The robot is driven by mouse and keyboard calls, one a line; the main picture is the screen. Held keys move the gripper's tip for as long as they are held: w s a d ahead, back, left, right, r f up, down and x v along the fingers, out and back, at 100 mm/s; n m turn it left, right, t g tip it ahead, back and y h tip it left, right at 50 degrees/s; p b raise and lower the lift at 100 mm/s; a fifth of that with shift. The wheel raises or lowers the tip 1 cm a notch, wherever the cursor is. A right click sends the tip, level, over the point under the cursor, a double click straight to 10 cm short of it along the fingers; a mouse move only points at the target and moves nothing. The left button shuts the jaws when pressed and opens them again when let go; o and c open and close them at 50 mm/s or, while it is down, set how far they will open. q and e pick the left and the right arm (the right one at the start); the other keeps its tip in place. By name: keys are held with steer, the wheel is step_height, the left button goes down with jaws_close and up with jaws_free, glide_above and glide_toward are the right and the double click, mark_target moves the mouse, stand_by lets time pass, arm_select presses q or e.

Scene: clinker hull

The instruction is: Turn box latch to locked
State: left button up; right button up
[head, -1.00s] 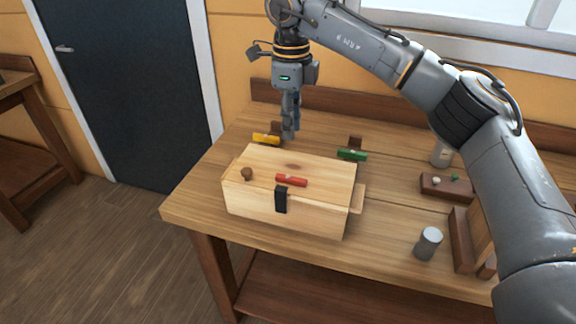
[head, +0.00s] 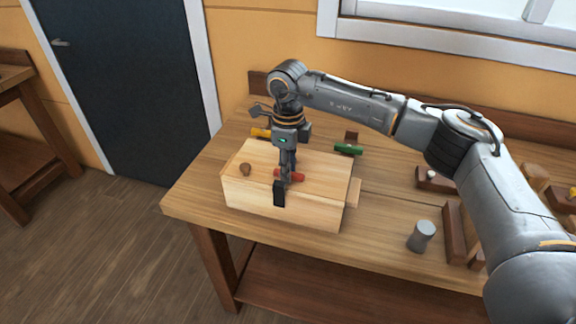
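The wooden box (head: 310,212) stands on the workbench with its lid down. A black latch (head: 279,195) sits at the top of its front face, upright. A red handle (head: 291,175) lies on the lid just behind the latch. My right gripper (head: 285,182) points down over the lid, at the red handle and just behind the latch. Its fingers look close together, but the view is too small to tell whether they are shut or touch anything. The gripper hides part of the red handle. My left gripper is not in view.
A brown knob (head: 245,169) stands on the lid's left. Behind the box are a yellow handle (head: 261,133) and a green handle (head: 348,149). A grey cylinder (head: 421,236) stands to the right on the workbench (head: 385,215). The bench between box and cylinder is clear.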

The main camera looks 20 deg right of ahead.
jaws_close()
steer(key=shift+m, duration=0.3)
steer(key=m+b, duration=0.1)
steer(key=m, duration=0.1)
steer(key=shift+m+b, duration=0.35)
steer(key=shift+m, duration=0.05)
steer(key=m+b, duration=0.1)
steer(key=m, duration=0.3)
steer(key=shift+s+a, duration=0.1)
steer(key=shift+a, duration=0.05)
steer(key=m+b, duration=0.2)
steer(key=m, duration=0.3)
steer(key=shift+a+m, duration=0.15)
steer(key=shift+m, duration=0.25)
steer(key=m, duration=0.4)
steer(key=shift+a+r+m+b, duration=0.1)
steer(key=shift+m+b, duration=0.2)
steer(key=shift+b, duration=0.1)
